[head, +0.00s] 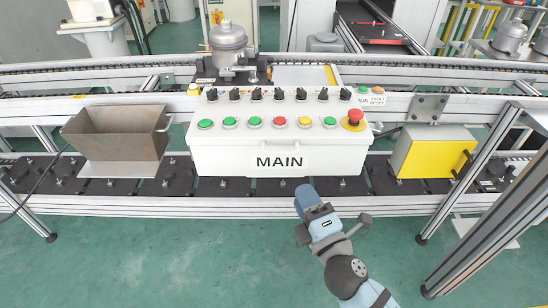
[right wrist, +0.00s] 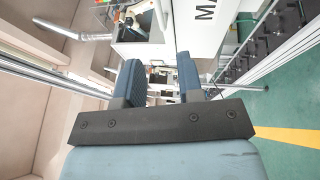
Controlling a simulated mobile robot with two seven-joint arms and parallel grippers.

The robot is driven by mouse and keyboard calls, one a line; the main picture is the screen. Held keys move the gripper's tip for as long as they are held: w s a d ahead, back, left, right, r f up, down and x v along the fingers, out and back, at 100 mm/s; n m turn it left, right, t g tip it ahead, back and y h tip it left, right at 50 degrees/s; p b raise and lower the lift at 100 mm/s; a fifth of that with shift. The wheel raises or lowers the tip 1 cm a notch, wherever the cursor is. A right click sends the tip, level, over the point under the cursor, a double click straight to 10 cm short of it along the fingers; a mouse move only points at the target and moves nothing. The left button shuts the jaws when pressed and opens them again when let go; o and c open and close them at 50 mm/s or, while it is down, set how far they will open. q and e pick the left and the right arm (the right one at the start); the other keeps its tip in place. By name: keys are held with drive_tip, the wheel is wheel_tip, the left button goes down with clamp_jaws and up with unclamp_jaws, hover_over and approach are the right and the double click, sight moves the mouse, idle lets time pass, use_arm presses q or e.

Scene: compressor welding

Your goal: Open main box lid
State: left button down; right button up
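The white main box (head: 225,160) sits on the conveyor at the middle of the head view, with "MAIN" in black on its front. Its lid (head: 262,109) looks shut and carries rows of black knobs, coloured buttons and a red emergency stop (head: 353,119). My right gripper (head: 305,197) is in front of and below the box's front face, right of the lettering and apparently clear of it. The right wrist view shows its two blue fingers (right wrist: 160,76) apart with nothing between them; part of the box (right wrist: 188,28) is beyond them. My left gripper is not in view.
A metal hopper (head: 118,140) stands left of the box, and a yellow-fronted box (head: 433,156) stands right. A silver compressor (head: 228,46) is behind the main box. An aluminium post (head: 488,172) slants at the right. The green floor (head: 150,255) in front is clear.

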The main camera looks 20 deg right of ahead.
sight(280, 153)
drive_tip(key=p+x, duration=0.2)
drive_tip(key=x, duration=1.1)
drive_tip(key=shift+w, duration=0.1)
clamp_jaws()
